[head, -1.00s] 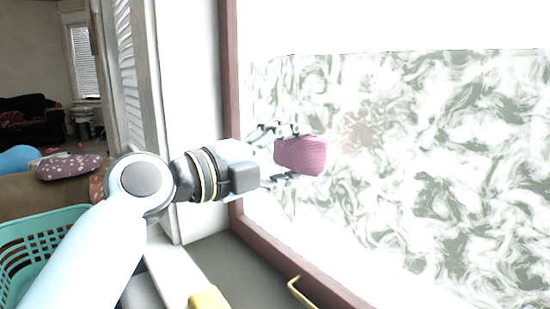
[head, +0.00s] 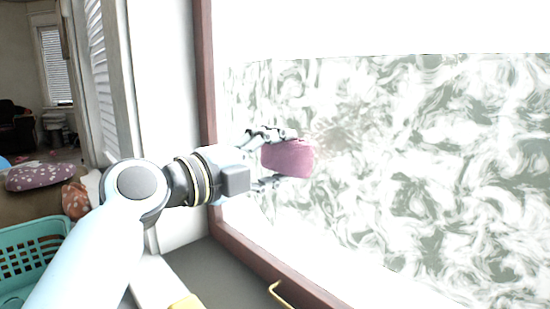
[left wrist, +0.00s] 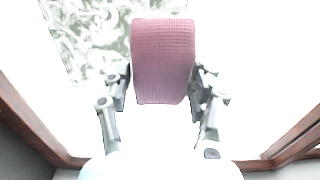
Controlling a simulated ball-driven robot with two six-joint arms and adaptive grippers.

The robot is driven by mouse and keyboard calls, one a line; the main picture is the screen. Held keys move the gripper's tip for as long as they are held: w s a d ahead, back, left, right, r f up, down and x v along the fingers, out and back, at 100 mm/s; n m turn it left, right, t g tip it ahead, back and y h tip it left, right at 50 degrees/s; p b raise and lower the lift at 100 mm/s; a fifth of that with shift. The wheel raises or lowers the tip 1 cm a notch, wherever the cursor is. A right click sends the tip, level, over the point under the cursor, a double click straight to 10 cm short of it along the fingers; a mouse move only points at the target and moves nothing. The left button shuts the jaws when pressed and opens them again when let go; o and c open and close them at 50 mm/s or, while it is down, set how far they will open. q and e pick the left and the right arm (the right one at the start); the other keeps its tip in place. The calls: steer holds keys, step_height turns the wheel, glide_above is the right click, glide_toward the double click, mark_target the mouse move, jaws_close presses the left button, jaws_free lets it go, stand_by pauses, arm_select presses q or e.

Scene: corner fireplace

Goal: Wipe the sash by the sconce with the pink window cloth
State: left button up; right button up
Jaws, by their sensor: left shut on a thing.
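The pink window cloth (head: 288,158) is a folded pad held in front of the window pane. My left gripper (head: 275,158) is shut on it, one finger above and one below in the head view. In the left wrist view the cloth (left wrist: 163,62) sits between the two fingers with the bright pane behind. The window sash (head: 206,90) has a reddish-brown frame and a pane with a swirling white and grey-green pattern (head: 430,160). A faint brownish smudge (head: 338,137) shows on the pane just right of the cloth. I cannot tell whether the cloth touches the glass. No sconce shows.
A brass-coloured handle (head: 279,293) stands out at the lower frame. A grey sill (head: 215,272) lies below, with a yellow object (head: 186,302) at the bottom edge. A teal basket (head: 30,255) and a spotted pink cushion (head: 42,176) are at the left.

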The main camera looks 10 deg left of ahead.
arm_select(q)
steer(key=shift+b+x, duration=0.4)
steer(key=shift+x, duration=0.45)
steer(key=shift+d, duration=0.1)
